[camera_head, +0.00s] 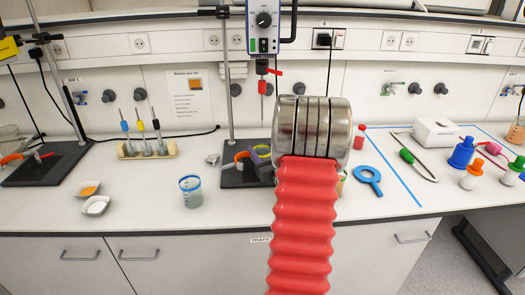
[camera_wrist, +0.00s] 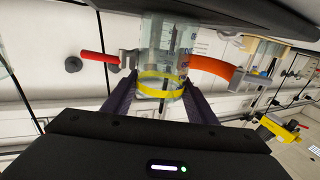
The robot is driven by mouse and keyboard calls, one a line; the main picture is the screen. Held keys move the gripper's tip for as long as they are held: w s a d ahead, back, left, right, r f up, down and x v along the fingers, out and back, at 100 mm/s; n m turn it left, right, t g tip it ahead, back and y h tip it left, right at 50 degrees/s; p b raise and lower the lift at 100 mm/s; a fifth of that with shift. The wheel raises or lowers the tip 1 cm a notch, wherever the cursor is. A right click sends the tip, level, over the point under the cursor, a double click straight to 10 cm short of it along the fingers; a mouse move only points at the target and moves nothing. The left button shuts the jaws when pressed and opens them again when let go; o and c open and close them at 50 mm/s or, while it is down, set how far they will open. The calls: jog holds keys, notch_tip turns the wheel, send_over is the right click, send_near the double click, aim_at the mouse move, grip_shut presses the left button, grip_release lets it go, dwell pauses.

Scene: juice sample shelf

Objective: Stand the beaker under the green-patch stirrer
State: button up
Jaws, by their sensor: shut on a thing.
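My gripper (camera_wrist: 158,88) has its dark purple fingers shut around a clear beaker (camera_wrist: 160,40) with a yellow band. An orange curved clamp (camera_head: 238,158) is by the rod; an orange curved part is also right of the beaker in the wrist view (camera_wrist: 210,68). Whether the beaker touches the base is hidden.
A blue-banded beaker (camera_head: 190,192) stands left of the base. A rack (camera_head: 147,150) and two white dishes (camera_head: 92,205) are further left. The front bench between dishes and beaker is clear.

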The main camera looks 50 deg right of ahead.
dwell(0.3)
jog(key=o, duration=1.4)
jog(key=shift+c, duration=0.2)
jog(key=shift+s, duration=0.1)
jog(key=v, duration=1.3)
jog(key=shift+s+a, duration=0.25)
jog(key=shift+w, duration=0.1)
